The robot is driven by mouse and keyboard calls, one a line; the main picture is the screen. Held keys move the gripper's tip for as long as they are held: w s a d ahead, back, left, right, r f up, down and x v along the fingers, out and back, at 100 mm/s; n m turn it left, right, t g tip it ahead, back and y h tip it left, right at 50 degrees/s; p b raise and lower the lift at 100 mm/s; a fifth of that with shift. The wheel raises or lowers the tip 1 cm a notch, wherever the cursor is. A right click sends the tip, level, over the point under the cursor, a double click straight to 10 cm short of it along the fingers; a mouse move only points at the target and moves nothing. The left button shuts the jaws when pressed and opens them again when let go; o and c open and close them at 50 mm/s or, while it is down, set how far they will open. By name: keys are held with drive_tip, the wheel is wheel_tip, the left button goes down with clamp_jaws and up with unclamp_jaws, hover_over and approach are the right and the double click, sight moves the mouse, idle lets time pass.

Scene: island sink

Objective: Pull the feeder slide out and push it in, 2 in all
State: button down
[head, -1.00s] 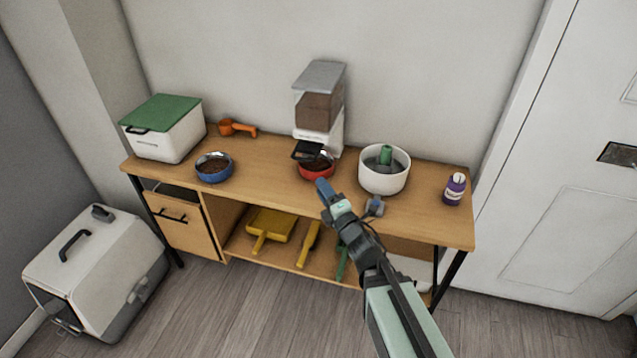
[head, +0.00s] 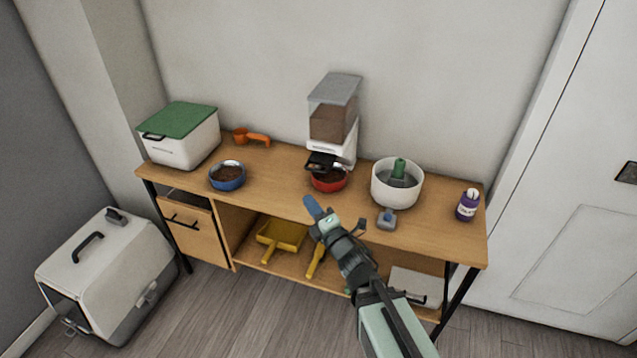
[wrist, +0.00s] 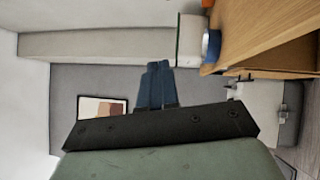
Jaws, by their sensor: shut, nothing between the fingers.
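The feeder (head: 333,120) stands at the back of the wooden table, with a grey lid, a clear hopper of brown kibble and a white base. Its black slide (head: 322,162) sits at the base front, above a red bowl (head: 329,181) with kibble. How far the slide is out I cannot tell. My gripper (head: 310,203) is shut and empty, with blue fingertips, in front of and slightly left of the red bowl, apart from the feeder. In the wrist view the shut fingers (wrist: 155,85) show; the feeder does not.
A blue bowl (head: 227,177), an orange scoop (head: 252,137) and a green-lidded bin (head: 178,145) stand left on the table (head: 275,185). A white fountain (head: 396,190) and a purple bottle (head: 467,207) stand right. A pet carrier (head: 105,265) is on the floor.

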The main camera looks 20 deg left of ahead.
drive_tip(key=s+a+r+n+g+y, duration=0.1)
drive_tip(key=s+a+r+n+g, duration=0.2)
drive_tip(key=s+a, duration=0.55)
drive_tip(key=s+a+r+n+g, duration=0.1)
drive_tip(key=s+a+r+n, duration=0.4)
drive_tip(key=a, duration=0.7)
drive_tip(key=m+t+h, duration=0.2)
drive_tip(key=t+h, duration=0.6)
drive_tip(key=h, duration=0.9)
approach(317, 172)
drive_tip(key=w, duration=0.4)
drive_tip(key=w+f, duration=0.1)
drive_tip(key=w, duration=0.1)
drive_tip(key=shift+w, duration=0.4)
